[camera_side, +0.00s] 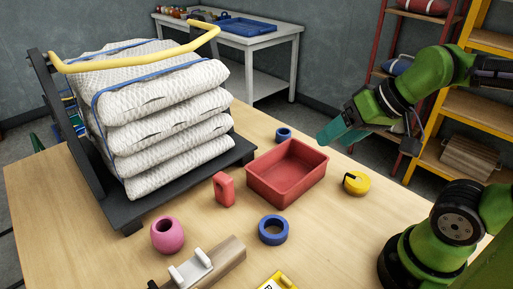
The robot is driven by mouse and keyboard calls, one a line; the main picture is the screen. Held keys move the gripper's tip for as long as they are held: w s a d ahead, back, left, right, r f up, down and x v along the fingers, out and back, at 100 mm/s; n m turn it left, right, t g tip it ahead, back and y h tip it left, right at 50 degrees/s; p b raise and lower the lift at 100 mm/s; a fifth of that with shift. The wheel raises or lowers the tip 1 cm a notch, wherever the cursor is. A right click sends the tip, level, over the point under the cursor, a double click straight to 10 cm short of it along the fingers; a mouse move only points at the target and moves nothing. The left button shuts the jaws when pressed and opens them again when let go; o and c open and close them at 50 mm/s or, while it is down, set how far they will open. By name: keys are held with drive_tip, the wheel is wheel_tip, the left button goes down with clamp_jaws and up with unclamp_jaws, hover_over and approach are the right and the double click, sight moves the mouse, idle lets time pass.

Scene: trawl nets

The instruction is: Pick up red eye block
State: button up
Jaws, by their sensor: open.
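The red eye block (224,189) is a small upright red piece with a slot through it. It stands on the wooden table, just left of the red tray (262,188). My gripper (328,135) is at the upper right, raised near the tray's back right corner and well apart from the block. It is open.
A trolley stacked with folded white nets (160,120) stands at the left. A pink ring (167,246), a blue ring (262,236), a smaller blue ring (283,134), a yellow round piece (356,183) and a wooden piece with a white cleat (226,260) lie around. Clear table surrounds the block.

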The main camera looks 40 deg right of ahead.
drive_tip(key=w+a+f+n+g, duration=0.25)
drive_tip(key=w+a+g, duration=0.35)
drive_tip(key=w, duration=0.7)
drive_tip(key=n+g+h, duration=0.1)
drive_tip(key=n+h, duration=0.1)
drive_tip(key=n, duration=0.1)
hover_over(223, 176)
drive_tip(key=f, duration=0.2)
wheel_tip(223, 176, down, 16)
drive_tip(key=shift+a+f, duration=0.1)
drive_tip(key=shift+f, duration=0.15)
drive_tip(key=shift+c, duration=0.5)
